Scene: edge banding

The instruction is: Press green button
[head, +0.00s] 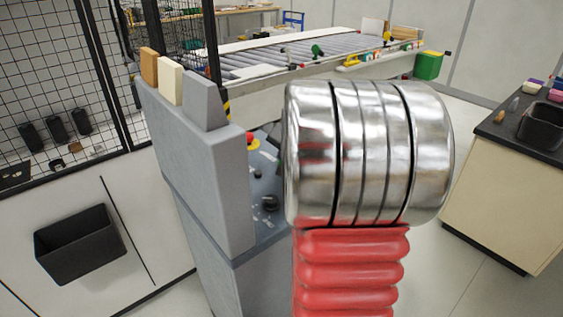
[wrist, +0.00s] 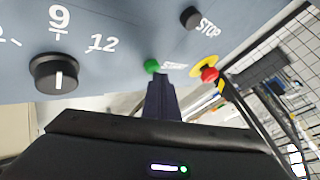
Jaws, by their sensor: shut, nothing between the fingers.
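The green button (wrist: 152,66) is on the grey-blue control panel (wrist: 120,75) in the wrist view, beside a partly covered "START" label. My gripper (wrist: 161,80) shows as a dark shut pair of fingers with its tip just below the green button in the picture. I cannot tell whether the tip touches the button. In the head view the panel (head: 262,165) is partly hidden behind my arm, and the gripper and green button are not visible there.
A black dial (wrist: 57,73) marked 9 and 12, a black STOP button (wrist: 190,17) and a red emergency button (wrist: 209,74) on yellow share the panel. In the head view, a roller conveyor (head: 290,55) stands behind, a mesh fence (head: 55,90) left and a dark-topped table (head: 510,130) right.

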